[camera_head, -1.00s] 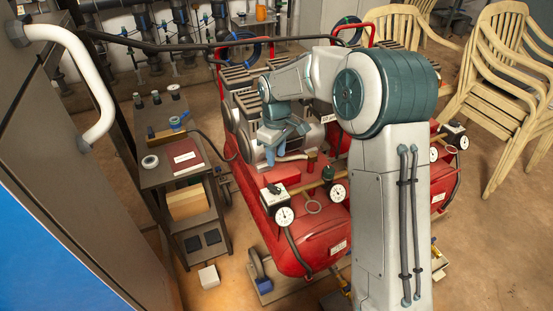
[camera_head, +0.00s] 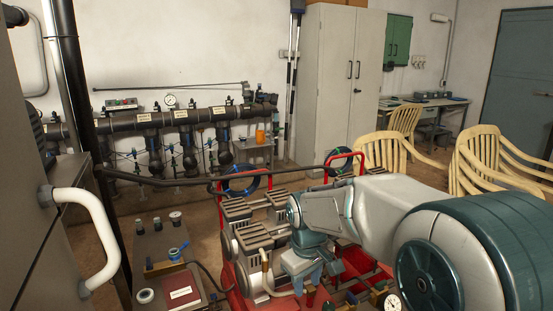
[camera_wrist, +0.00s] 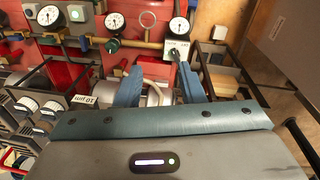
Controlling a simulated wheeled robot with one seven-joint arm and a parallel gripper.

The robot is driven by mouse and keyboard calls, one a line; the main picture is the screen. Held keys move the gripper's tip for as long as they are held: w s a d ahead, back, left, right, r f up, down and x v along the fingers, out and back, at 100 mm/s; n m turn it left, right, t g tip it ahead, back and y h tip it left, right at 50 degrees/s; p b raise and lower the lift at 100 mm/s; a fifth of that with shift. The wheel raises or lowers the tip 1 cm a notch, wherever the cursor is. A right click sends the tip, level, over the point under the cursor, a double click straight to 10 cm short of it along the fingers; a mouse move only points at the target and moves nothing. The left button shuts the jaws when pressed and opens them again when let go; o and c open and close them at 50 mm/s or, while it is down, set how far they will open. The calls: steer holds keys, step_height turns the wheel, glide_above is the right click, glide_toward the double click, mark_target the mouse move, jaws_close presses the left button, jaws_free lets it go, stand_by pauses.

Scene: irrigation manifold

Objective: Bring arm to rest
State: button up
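My arm reaches in from the right of the head view, folded over the red compressor unit (camera_head: 225,290). My gripper (camera_head: 308,284) points down in front of the compressor's motor and cylinders. In the wrist view, the two blue fingers of my gripper (camera_wrist: 162,76) stand apart with nothing held between them. A silver cylinder of the machine shows behind the fingers. Whether the fingers touch the machine cannot be told. The red compressor body (camera_wrist: 85,70) also fills much of the wrist view, with gauges (camera_wrist: 180,27) along its top.
A small cart (camera_head: 165,240) with tape and a red booklet (camera_head: 182,292) stands at left. The dark pipe manifold (camera_head: 185,118) runs along the back wall. Beige plastic chairs (camera_head: 480,165), a grey cabinet (camera_head: 340,85) and a workbench (camera_head: 430,103) are at right. Some floor shows between them.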

steer(key=s+d+r+m+t+p, duration=0.1)
steer(key=s+d+r+m+p, duration=0.2)
steer(key=s+r, duration=0.3)
steer(key=s+d+r+m+p, duration=0.4)
steer(key=s+d+r+p, duration=0.1)
steer(key=s, duration=0.7)
steer(key=shift+s+r+t+p, duration=0.25)
steer(key=shift+r+t+p, duration=0.15)
steer(key=shift+r+p, duration=0.25)
